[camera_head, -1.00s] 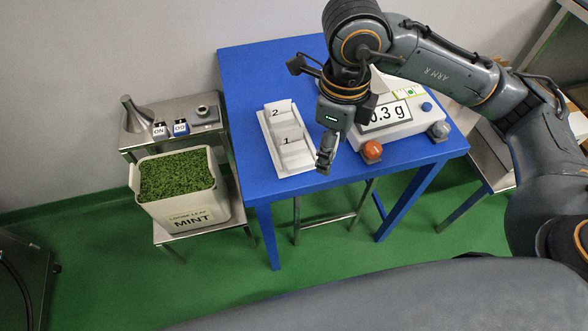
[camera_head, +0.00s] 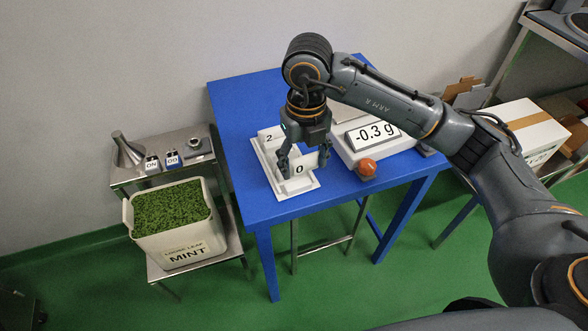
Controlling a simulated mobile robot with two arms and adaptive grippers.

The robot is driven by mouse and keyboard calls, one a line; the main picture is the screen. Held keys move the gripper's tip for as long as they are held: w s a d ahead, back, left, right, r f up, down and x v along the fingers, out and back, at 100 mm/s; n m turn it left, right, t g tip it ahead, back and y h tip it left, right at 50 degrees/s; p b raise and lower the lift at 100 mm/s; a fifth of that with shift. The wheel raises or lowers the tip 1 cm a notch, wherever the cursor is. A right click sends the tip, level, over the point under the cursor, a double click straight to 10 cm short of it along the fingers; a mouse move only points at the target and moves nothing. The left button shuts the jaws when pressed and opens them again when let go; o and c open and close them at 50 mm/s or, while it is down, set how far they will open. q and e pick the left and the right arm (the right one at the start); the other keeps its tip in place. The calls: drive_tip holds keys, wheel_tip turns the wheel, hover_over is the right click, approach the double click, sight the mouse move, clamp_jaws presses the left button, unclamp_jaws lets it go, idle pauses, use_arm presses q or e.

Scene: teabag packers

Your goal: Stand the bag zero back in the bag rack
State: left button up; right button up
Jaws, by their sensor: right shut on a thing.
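The bag zero (camera_head: 299,171), a white bag marked 0, is between the fingers of my right gripper (camera_head: 304,164), which is shut on it. The bag is upright at the front end of the white bag rack (camera_head: 267,170) on the blue table. I cannot tell whether its bottom touches the rack floor. Bag 2 (camera_head: 269,135) stands at the rack's far end. Bag 1 is hidden behind my right gripper. My left gripper is not in view.
A tub of mint leaf (camera_head: 180,236) stands on a steel stand at left. The blue table (camera_head: 233,110) is clear left of the rack.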

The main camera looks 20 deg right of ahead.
drive_tip(key=w+f, duration=0.1)
drive_tip(key=f, duration=0.1)
drive_tip(key=w+f, duration=0.4)
drive_tip(key=shift+a, duration=0.25)
wheel_tip(320, 180, down, 3)
drive_tip(key=shift+p, duration=0.75)
drive_tip(key=shift+f, duration=0.1)
drive_tip(key=shift+f+b, duration=0.15)
drive_tip(key=shift+b, duration=0.15)
drive_tip(key=o, duration=0.7)
drive_tip(key=shift+r, duration=0.2)
